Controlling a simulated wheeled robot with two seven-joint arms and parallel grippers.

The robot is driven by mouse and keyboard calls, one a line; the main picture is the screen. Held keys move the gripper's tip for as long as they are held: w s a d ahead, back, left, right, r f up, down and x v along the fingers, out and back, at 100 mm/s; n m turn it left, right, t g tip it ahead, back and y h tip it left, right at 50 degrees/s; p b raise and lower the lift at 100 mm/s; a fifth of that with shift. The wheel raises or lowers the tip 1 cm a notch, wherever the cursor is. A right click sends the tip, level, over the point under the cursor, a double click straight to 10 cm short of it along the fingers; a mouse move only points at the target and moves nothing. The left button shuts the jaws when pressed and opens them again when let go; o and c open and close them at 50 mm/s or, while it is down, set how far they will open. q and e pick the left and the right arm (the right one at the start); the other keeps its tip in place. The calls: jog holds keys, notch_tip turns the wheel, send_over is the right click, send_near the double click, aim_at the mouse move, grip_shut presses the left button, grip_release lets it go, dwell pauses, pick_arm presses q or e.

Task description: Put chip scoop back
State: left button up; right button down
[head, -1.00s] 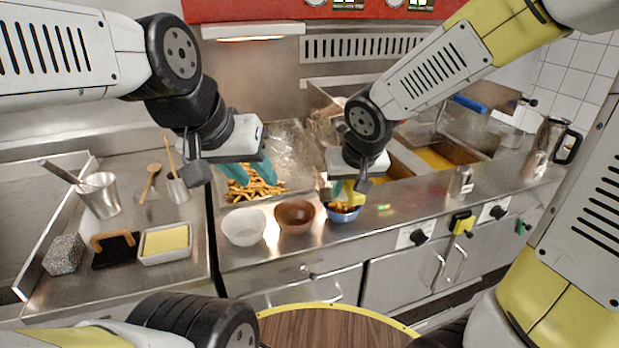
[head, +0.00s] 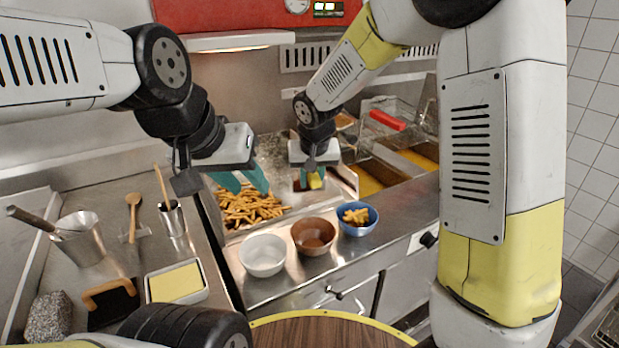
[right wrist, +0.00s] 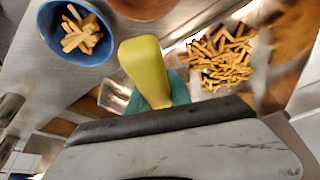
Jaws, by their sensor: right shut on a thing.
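My right gripper (head: 312,180) is shut on the yellow-green handle of the chip scoop (head: 316,181), above the right side of the chip tray. The handle also shows large in the right wrist view (right wrist: 145,65); the rest of the scoop is mostly hidden. My left gripper (head: 242,182) is empty, its teal fingers spread apart above the pile of chips (head: 248,206). A blue bowl (head: 358,228) with a few chips in it stands on the counter, in front and to the right of my right gripper.
A white bowl (head: 263,262) and a brown bowl (head: 313,248) stand left of the blue one. Fryer vats (head: 408,160) lie to the right. A metal cup (head: 172,218), a wooden spoon (head: 133,215) and a butter tray (head: 178,284) stand at left.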

aim_at(306, 190)
jog(key=w, duration=0.1)
jog(key=w+a, duration=0.1)
jog(key=w, duration=0.1)
jog(key=shift+w+a+f, duration=0.15)
jog(key=shift+a, duration=0.15)
jog(key=shift+f, duration=1.75)
jog(key=shift+a+f, duration=0.1)
jog(key=shift+f, duration=0.35)
jog(key=shift+f, duration=0.15)
jog(key=c, duration=1.2)
grip_release()
jog(key=shift+o, duration=0.2)
